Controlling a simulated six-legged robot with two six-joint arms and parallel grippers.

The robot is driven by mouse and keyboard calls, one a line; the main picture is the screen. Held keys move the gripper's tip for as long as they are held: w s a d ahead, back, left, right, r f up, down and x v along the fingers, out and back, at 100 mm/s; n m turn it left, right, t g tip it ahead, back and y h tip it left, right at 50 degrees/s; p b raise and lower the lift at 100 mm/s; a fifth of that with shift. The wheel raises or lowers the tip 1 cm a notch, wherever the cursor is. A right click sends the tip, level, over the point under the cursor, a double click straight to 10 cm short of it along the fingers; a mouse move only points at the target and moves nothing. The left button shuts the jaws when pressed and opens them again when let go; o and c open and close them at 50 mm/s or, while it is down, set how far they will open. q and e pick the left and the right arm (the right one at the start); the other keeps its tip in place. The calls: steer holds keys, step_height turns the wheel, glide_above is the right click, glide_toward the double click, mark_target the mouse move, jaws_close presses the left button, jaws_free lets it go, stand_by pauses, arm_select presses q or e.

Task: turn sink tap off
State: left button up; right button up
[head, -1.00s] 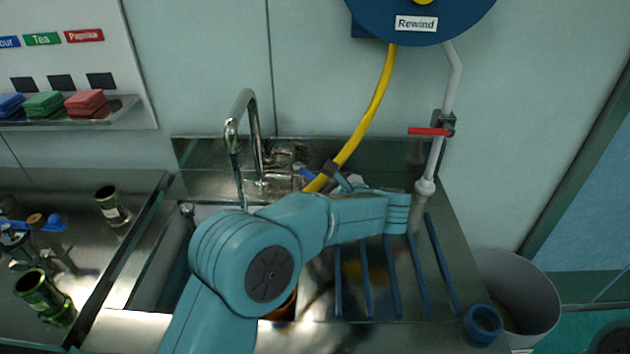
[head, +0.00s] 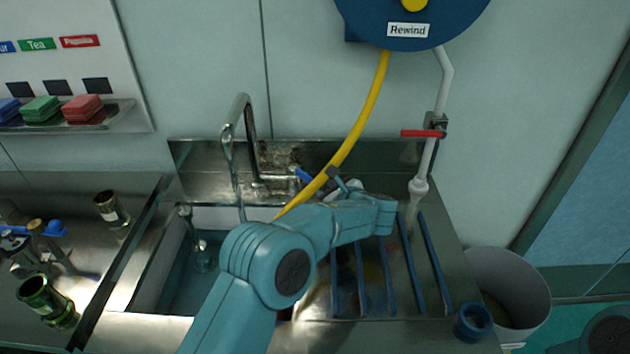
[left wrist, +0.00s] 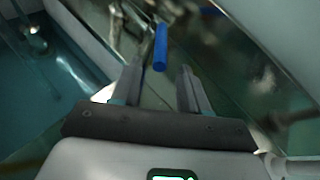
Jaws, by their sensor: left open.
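The chrome gooseneck sink tap (head: 250,130) stands at the back of the sink. A thin shiny line runs down from its spout; I cannot tell whether it is water. The tap's blue handle (head: 302,174) sticks out to the right of its base. In the left wrist view the blue handle (left wrist: 161,47) lies just beyond and between the fingertips, apart from both. My left gripper (left wrist: 158,76) is open and empty. In the head view my left gripper (head: 339,180) is to the right of the handle, partly hidden by my wrist. My right gripper is not in view.
A yellow hose (head: 366,120) hangs from the blue reel (head: 415,25) and passes close by the handle and my gripper. A grey pipe with a red lever (head: 423,133) stands at right. Blue drainer bars (head: 387,275) lie right of the basin (head: 185,280).

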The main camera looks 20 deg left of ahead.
mark_target(318, 187)
arm_select(q)
steer(key=x, duration=0.5)
steer(key=shift+p, duration=0.35)
steer(key=shift+f, duration=0.1)
jaws_close()
steer(key=shift+a+f+b, duration=0.1)
steer(key=shift+b, duration=0.45)
steer(key=s+a+m+t+h+b, duration=0.3)
steer(key=m+h+b, duration=0.4)
steer(key=b, duration=0.5)
steer(key=shift+s+a+t, duration=0.25)
steer(key=shift+a+t, duration=0.25)
steer(key=shift+a, duration=0.6)
jaws_free()
steer(key=shift+r, duration=0.2)
